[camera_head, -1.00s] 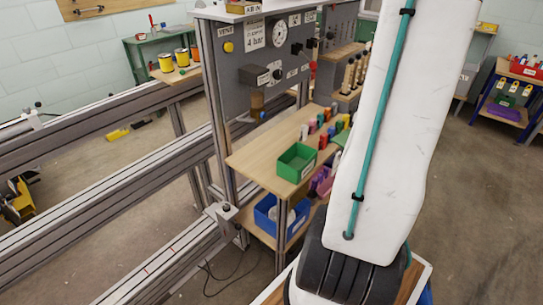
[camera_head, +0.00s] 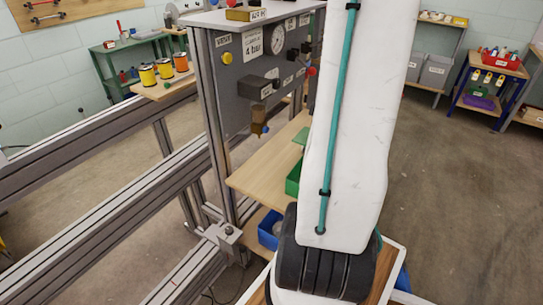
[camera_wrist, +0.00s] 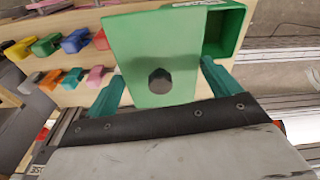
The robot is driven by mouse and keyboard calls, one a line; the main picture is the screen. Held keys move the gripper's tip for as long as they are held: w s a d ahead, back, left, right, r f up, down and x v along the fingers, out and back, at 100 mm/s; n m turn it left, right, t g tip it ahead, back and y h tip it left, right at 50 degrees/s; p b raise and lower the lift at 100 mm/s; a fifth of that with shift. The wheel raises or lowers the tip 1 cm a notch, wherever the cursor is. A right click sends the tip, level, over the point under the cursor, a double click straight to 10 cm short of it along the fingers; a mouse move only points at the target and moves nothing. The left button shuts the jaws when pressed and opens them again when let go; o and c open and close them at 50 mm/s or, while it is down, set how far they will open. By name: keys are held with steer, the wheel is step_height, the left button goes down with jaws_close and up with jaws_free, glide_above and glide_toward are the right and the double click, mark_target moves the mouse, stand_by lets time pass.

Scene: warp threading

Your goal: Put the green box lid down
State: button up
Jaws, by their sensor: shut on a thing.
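My gripper (camera_wrist: 162,88) has teal fingers shut on the green box lid (camera_wrist: 150,40), one finger at each side edge. The lid is a flat green plate with a dark round knob or hole near its lower edge in the wrist view. Just beyond and right of it is the open green box (camera_wrist: 228,28), with a white label on its side. In the head view the green box (camera_head: 293,182) stands on the wooden shelf, partly behind my arm. A green edge above it (camera_head: 300,136) looks like the lid. My gripper is hidden there.
The wooden shelf (camera_head: 262,168) has bare board left of the box. In the wrist view several coloured pieces (camera_wrist: 75,42) stand in rows on the left. A blue bin (camera_head: 268,232) is below the shelf. A grey panel (camera_head: 255,85) and metal rails (camera_head: 110,215) border the left.

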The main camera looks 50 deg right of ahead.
steer(key=w+a+f, duration=0.4)
steer(key=w+a, duration=0.4)
steer(key=w, duration=0.2)
steer(key=shift+f, duration=0.35)
steer(key=shift+f, duration=0.1)
steer(key=shift+f, duration=0.5)
steer(key=o, duration=0.7)
steer(key=shift+o, duration=0.2)
step_height(320, 180, up, 13)
steer(key=s, duration=0.1)
steer(key=shift+s, duration=0.15)
steer(key=shift+d, duration=0.1)
